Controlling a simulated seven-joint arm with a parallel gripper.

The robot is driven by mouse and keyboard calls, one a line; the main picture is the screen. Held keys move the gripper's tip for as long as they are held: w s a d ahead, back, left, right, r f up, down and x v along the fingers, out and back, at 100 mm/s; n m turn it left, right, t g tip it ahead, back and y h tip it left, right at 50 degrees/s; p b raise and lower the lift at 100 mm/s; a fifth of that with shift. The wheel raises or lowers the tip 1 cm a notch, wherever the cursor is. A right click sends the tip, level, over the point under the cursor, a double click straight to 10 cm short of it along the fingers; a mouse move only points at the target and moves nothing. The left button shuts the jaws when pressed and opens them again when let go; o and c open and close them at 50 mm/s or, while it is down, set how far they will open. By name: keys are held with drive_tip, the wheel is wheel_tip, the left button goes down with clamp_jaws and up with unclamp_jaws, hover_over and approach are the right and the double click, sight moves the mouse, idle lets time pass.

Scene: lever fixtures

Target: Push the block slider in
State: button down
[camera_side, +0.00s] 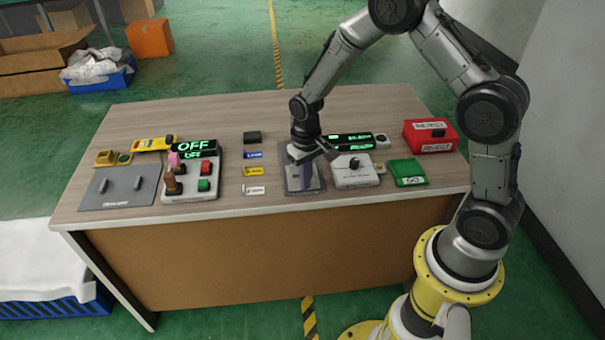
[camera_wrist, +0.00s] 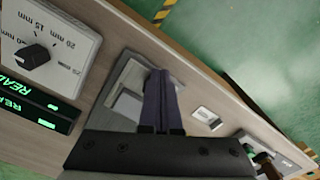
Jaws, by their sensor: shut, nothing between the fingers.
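The block slider is a grey plate (camera_side: 292,186) near the front edge of the table; it also shows in the wrist view (camera_wrist: 130,74). A lighter grey block (camera_wrist: 126,106) on it shows in the wrist view, just left of my fingers. My gripper (camera_side: 305,187) points down over the plate, its dark purple fingers together and empty; they also show in the wrist view (camera_wrist: 160,72). I cannot tell whether the fingertips touch the block or the plate. My fingers and gripper body hide part of the slider.
A white dial box (camera_side: 353,171) stands close right of the slider, with a lit display (camera_side: 348,142) behind it. Small labelled tags (camera_side: 254,171) lie to the left. Further left is a switch box (camera_side: 190,180). A green box (camera_side: 408,172) and red box (camera_side: 431,136) are at right.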

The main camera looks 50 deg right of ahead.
drive_tip(key=shift+w+d, duration=2.8)
drive_tip(key=shift+s+a, duration=0.35)
drive_tip(key=shift+r, duration=0.1)
wheel_tip(320, 180, up, 8)
idle(0.4)
